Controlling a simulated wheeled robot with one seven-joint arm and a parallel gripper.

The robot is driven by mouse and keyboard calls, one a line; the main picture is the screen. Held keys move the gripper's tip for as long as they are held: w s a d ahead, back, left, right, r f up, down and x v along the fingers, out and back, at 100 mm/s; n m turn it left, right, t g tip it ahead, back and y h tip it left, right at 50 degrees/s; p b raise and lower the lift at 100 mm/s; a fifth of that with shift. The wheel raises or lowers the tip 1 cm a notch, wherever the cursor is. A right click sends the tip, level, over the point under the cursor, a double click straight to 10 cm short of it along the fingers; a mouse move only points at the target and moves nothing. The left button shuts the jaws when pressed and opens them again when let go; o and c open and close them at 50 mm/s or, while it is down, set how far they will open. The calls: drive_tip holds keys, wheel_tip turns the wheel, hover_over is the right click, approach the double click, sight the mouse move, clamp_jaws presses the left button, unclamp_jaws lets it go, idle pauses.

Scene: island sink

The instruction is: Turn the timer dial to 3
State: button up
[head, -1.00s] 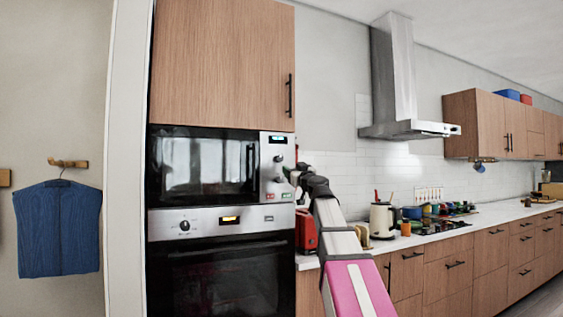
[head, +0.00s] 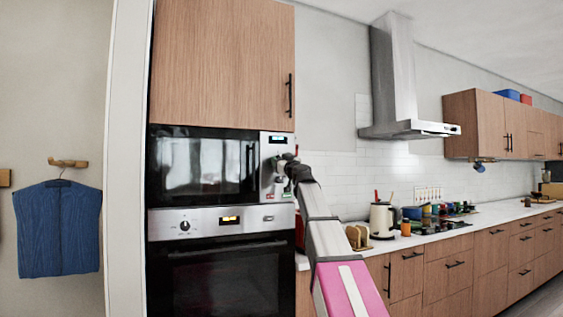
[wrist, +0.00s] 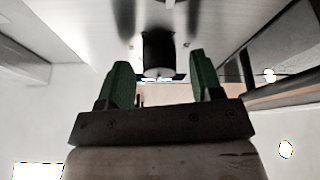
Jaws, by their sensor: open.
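The microwave's control panel (head: 277,144) is a steel strip to the right of its dark door, with a small lit display at the top. My gripper (head: 279,166) is at this panel and hides the knobs and much of the panel's lower part. In the wrist view a dark round dial (wrist: 158,52) stands out from the steel panel. My gripper (wrist: 160,66) is open, with one green finger on each side of the dial and a visible gap on both sides. The dial's pointer and numbers cannot be read.
The microwave door (head: 196,165) with its upright handle is just left of my gripper. The oven (head: 220,275) is below, with its own knob (head: 185,225). A cream kettle (head: 382,219) and a toast rack (head: 358,237) stand on the counter to the right.

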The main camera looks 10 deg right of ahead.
drive_tip(key=c, duration=0.9)
drive_tip(key=shift+m, duration=0.4)
drive_tip(key=shift+s+a+r+m+g+h, duration=0.15)
drive_tip(key=shift+m+g+h, duration=0.95)
drive_tip(key=shift+m, duration=4.25)
drive_tip(key=shift+w+d+r+m+g+h, duration=0.1)
drive_tip(key=shift+m+g+h, duration=1.05)
drive_tip(key=shift+m, duration=4.15)
drive_tip(key=shift+s+a+r+m+g+h, duration=0.15)
drive_tip(key=shift+m+g+h, duration=0.95)
drive_tip(key=shift+m, duration=4.25)
drive_tip(key=shift+w, duration=0.1)
